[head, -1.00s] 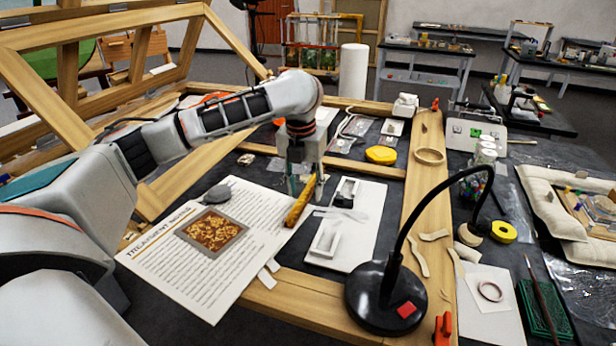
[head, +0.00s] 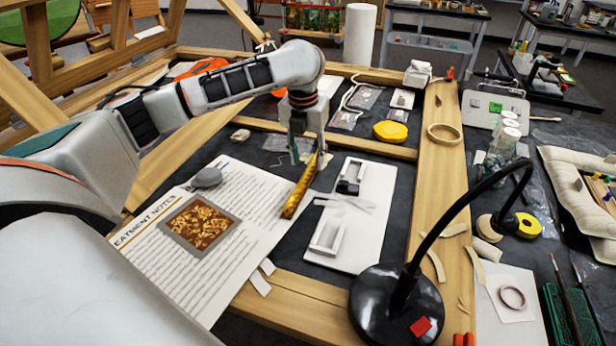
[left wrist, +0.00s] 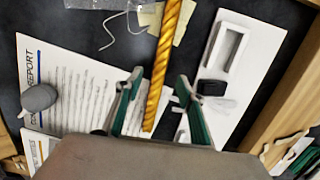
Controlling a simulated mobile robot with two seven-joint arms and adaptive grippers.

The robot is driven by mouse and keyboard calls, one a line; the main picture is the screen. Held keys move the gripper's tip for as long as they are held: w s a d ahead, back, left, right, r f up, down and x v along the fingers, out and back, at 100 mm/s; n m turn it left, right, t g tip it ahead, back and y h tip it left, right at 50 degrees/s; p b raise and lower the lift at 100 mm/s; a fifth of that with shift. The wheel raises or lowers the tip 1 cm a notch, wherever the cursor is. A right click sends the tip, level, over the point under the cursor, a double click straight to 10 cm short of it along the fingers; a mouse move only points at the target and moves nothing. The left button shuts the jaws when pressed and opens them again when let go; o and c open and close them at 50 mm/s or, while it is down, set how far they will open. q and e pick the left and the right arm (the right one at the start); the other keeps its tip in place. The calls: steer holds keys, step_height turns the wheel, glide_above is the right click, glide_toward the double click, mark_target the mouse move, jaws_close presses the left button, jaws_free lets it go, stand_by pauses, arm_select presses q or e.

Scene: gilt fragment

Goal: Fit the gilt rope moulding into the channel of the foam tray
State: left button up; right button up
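The gilt rope moulding (head: 297,196) is a gold twisted rod lying slantwise by the right edge of the printed sheet. It also shows in the left wrist view (left wrist: 163,65). My left gripper (head: 309,160) is over its far end. In the left wrist view the two green fingers (left wrist: 159,80) are apart, one on each side of the rod, with gaps on both sides. A white slab with recesses (head: 372,222), seemingly the foam tray, lies right of the moulding; it also shows in the left wrist view (left wrist: 251,72). My right gripper is not seen.
A black lamp (head: 395,305) stands near the slab's front end. Printed notes (head: 245,245) carry a framed gilt fragment (head: 203,222) and a grey stone (head: 207,177). Wooden beams (head: 440,150) border the work area.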

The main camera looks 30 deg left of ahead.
mark_target(308, 172)
arm_select(q)
steer(key=f, duration=0.2)
steer(key=f+b, duration=0.1)
steer(key=f, duration=0.1)
steer(key=shift+w+a, duration=0.1)
steer(key=shift+w, duration=0.1)
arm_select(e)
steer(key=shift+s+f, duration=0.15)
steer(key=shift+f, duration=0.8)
arm_select(q)
steer(key=shift+c, duration=0.4)
jaws_close()
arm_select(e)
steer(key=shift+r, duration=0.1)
arm_select(q)
steer(key=shift+r, duration=0.1)
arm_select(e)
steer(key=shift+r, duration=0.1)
